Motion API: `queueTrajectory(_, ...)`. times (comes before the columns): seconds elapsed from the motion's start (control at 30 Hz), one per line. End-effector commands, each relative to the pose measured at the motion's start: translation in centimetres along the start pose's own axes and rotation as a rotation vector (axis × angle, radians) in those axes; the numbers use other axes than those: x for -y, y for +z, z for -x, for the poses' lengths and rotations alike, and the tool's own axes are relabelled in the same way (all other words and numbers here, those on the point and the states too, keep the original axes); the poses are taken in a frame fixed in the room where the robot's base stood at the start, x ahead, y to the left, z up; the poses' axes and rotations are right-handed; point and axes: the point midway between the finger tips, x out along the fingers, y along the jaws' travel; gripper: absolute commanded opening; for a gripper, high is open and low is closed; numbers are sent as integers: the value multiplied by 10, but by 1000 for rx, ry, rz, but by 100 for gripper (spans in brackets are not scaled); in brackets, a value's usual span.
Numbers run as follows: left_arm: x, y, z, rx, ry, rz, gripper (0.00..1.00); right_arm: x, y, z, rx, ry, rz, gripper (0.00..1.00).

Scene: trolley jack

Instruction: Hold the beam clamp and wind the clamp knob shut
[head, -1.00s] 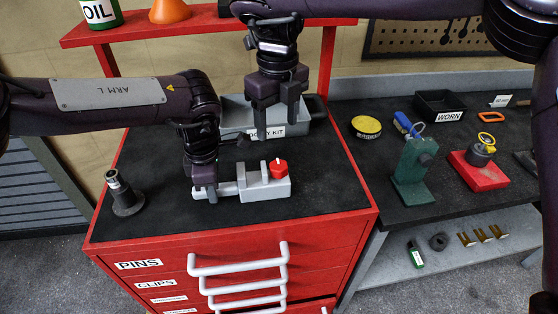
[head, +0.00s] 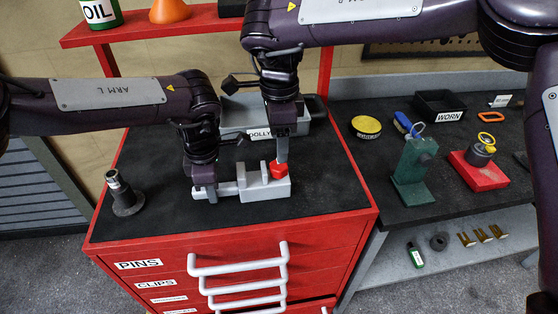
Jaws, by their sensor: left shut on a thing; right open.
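The grey beam clamp (head: 264,191) lies on the black top of the red trolley. Its red clamp knob (head: 278,170) is at the clamp's right end. My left gripper (head: 204,193) is shut on the clamp's left end, on its bar. My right gripper (head: 282,152) is open and points down at the knob, with its fingertips at the knob's top. One finger hides part of the other, and I cannot tell whether they touch the knob.
A grey box labelled DOLLY (head: 236,112) stands behind the clamp. A dark stand-like part (head: 123,197) is at the left of the trolley top (head: 170,215). The side bench holds a green block (head: 412,172) and a red block (head: 476,172). The trolley top in front of the clamp is clear.

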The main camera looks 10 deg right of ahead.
Motion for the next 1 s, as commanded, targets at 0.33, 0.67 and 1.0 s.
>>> queueTrajectory(0.33, -1, 0, 1, 2, 2, 0, 0, 0, 0, -58, -1, 2, -1, 60)
queueTrajectory(0.67, 0, 0, 1, 2, 1, 0, 0, 0, 0, -68, -1, 0, -2, 60)
queueTrajectory(1.0, 0, 0, 1, 2, 1, 0, 0, 0, 0, -67, -1, 0, -2, 29)
